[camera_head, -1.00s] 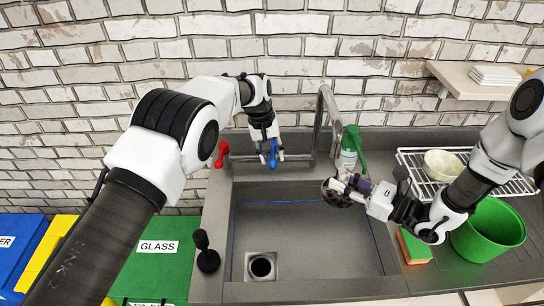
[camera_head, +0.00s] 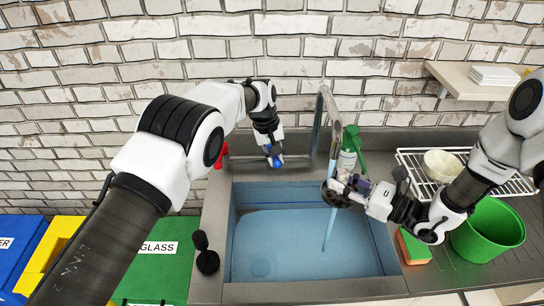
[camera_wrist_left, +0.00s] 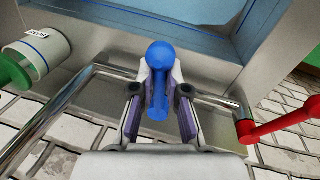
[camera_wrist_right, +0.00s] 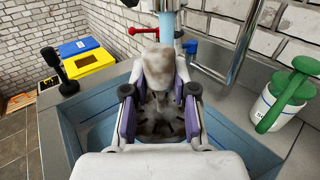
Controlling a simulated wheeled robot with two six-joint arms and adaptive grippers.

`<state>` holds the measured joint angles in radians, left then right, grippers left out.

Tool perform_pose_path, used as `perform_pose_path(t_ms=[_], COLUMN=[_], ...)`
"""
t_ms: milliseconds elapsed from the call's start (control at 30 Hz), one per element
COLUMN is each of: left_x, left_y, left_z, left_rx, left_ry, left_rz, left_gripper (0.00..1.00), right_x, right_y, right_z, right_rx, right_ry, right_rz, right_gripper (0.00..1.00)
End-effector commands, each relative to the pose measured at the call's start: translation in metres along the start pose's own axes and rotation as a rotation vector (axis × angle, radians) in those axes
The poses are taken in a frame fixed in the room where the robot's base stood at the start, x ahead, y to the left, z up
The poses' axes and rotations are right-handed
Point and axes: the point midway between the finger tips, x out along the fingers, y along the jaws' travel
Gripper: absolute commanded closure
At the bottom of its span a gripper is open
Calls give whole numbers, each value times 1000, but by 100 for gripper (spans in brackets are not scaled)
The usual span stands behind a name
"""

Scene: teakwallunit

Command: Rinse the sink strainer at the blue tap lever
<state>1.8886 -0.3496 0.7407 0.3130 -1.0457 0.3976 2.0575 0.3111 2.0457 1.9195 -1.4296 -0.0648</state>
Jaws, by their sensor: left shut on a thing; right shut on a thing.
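The blue tap lever (camera_head: 275,161) sits at the back of the sink (camera_head: 228,290). My left gripper (camera_head: 270,150) is shut on it; the left wrist view shows the lever (camera_wrist_left: 158,75) between the fingers (camera_wrist_left: 160,90). My right gripper (camera_head: 352,188) is shut on the sink strainer (camera_head: 329,193) and holds it above the basin. The right wrist view shows the strainer (camera_wrist_right: 160,122) partly hidden between the fingers (camera_wrist_right: 160,90). A water stream (camera_head: 333,170) falls from the spout (camera_head: 327,100) at the strainer and down to the basin; its exact contact is unclear.
The red tap lever (camera_head: 222,152) is left of the blue one.

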Motion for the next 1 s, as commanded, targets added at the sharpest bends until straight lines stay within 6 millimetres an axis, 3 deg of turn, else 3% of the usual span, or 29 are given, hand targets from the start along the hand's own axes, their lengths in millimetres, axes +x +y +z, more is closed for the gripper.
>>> perform_pose_path(t_ms=[200,233,300,667,767,1000], left_x=[4,4,4,-4,-20,-81], left_y=[-1,-1,-1,0,0,0], left_z=[4,4,4,1,1,1], left_rx=[-1,-1,-1,0,-1,0], left_ry=[-12,-12,-12,-5,-3,-4], left_rz=[-5,-5,-5,-2,-2,-3], left_gripper=[100,79,61,61,61,61], right_x=[0,0,0,0,0,0], right_y=[0,0,0,0,0,0], right_z=[0,0,0,0,0,0], right_rx=[0,0,0,0,0,0], right_ry=[0,0,0,0,0,0], right_rz=[0,0,0,0,0,0], right_gripper=[100,100,100,100,100,100])
